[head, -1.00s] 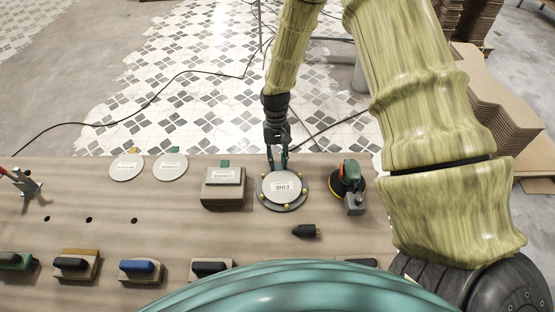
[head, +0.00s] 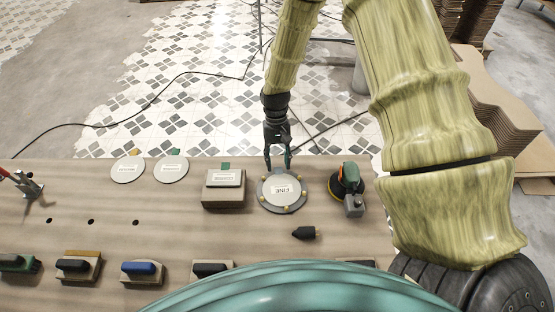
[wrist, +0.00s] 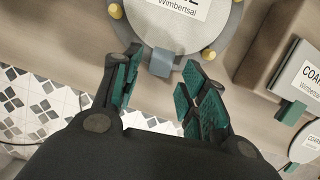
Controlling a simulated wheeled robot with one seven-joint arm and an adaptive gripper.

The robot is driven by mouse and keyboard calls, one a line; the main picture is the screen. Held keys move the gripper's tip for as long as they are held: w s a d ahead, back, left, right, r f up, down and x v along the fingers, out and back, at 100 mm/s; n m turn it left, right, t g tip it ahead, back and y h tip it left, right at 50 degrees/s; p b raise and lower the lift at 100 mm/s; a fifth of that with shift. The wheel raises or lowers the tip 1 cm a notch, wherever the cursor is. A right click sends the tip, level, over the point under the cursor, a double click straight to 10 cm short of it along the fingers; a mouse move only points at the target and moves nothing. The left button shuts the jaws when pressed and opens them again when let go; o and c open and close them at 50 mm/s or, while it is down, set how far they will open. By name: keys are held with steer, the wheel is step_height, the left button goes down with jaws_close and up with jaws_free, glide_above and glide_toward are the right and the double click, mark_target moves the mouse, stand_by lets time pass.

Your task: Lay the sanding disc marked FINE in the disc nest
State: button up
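A pale round disc (head: 282,200) lies in the disc nest (head: 261,193), a dark round base with yellow pegs around its edge. It looks flat and sits inside the pegs. Its label ends in E in the wrist view, where the disc (wrist: 165,35) shows a blue-grey tab (wrist: 162,62); the rest of the word is cut off there. My gripper (head: 277,165) is at the far edge of the nest, above the tab. In the wrist view my gripper (wrist: 160,66) is open, with its fingers apart on either side of the tab and nothing held.
A block (head: 223,190) left of the nest bears a green-tabbed plate. Two loose discs, one yellow-tabbed (head: 128,169) and one green-tabbed (head: 171,169), lie farther left. A sander (head: 349,182) stands close right; a small black piece (head: 304,232) lies in front.

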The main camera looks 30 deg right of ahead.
steer(key=shift+r, duration=0.1)
steer(key=v, duration=1.1)
steer(key=shift+r, duration=0.4)
steer(key=shift+w, duration=0.15)
